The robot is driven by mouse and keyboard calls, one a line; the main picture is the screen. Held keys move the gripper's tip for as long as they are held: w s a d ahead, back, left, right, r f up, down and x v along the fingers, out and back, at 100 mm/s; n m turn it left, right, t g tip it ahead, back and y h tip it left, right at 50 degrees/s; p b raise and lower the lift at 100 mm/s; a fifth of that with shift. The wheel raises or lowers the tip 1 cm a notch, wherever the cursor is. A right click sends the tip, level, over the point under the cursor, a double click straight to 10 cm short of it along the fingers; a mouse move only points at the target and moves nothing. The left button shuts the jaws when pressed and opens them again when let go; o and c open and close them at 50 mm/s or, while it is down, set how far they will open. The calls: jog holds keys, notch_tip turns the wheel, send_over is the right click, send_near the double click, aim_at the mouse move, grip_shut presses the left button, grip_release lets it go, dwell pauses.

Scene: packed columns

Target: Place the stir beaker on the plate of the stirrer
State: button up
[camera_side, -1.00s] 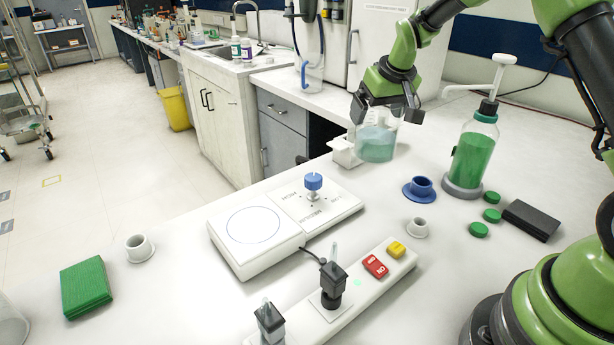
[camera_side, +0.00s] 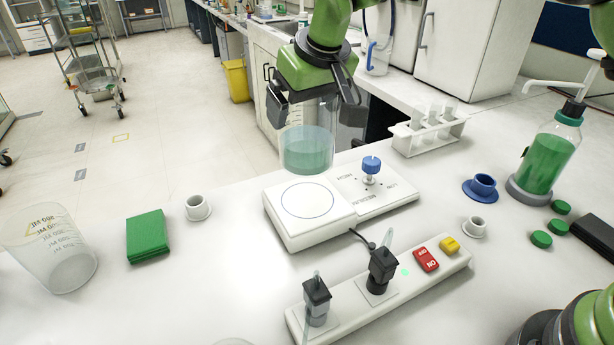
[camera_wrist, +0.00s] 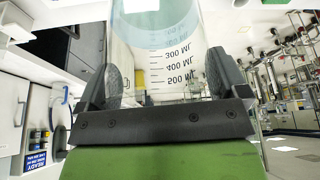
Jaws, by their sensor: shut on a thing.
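The stir beaker (camera_side: 307,150) is clear with graduation marks and holds blue-green liquid. My gripper (camera_side: 315,105) is shut on its upper part and holds it upright in the air. In the wrist view the beaker (camera_wrist: 172,60) stands between the two dark fingers of my gripper (camera_wrist: 165,88). The stirrer (camera_side: 300,237) is a white box with a blue knob (camera_side: 371,164). Its plate (camera_side: 307,200) is marked by a thin blue circle and is bare. In the side view the beaker appears above the back of the plate, with a gap below it.
A power strip (camera_side: 345,305) with plugs and a red switch lies in front of the stirrer. A green block (camera_side: 147,236), a white cup (camera_side: 198,207) and a large empty beaker (camera_side: 62,262) are to the left. A tube rack (camera_side: 428,136) and a green-filled bottle (camera_side: 545,155) stand to the right.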

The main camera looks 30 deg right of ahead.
aim_at(306, 151)
notch_tip(306, 151, down, 8)
dwell(0.4)
jog(key=shift+f, duration=0.1)
jog(key=o, duration=1.2)
jog(key=shift+f, duration=0.1)
